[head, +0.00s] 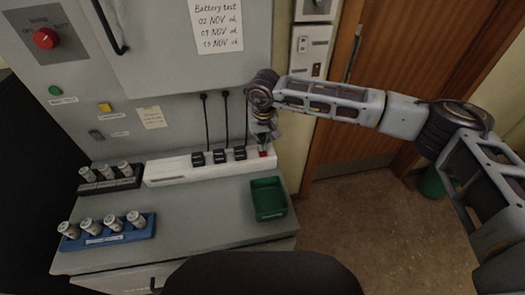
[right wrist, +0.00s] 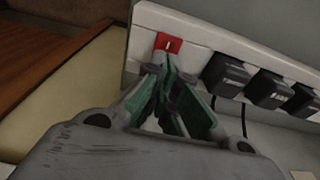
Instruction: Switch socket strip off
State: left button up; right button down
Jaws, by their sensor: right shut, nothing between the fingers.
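The white socket strip (head: 175,172) lies along the back of the console ledge, with several black plugs (head: 219,156) in it. Its red switch (head: 263,154) is at the right end in the head view. It also shows in the right wrist view (right wrist: 168,43), with a small white mark on it. My right gripper (head: 263,148) is shut and empty, its fingertips (right wrist: 163,68) right at the red switch. I cannot tell whether they touch it. Part of the switch is hidden behind the fingertips. My left gripper is not in view.
A green bin (head: 268,198) stands on the ledge in front of the strip's right end. A blue rack (head: 108,238) and a black rack (head: 109,182) hold silver cylinders at the left. Black cords (head: 225,120) hang behind the strip. The ledge's middle is clear.

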jog(key=shift+f+b, duration=0.5)
jog(key=shift+f, duration=0.1)
dwell(0.7)
jog(key=shift+r, duration=0.1)
jog(key=shift+r+p, duration=0.9)
jog(key=shift+r, duration=2.55)
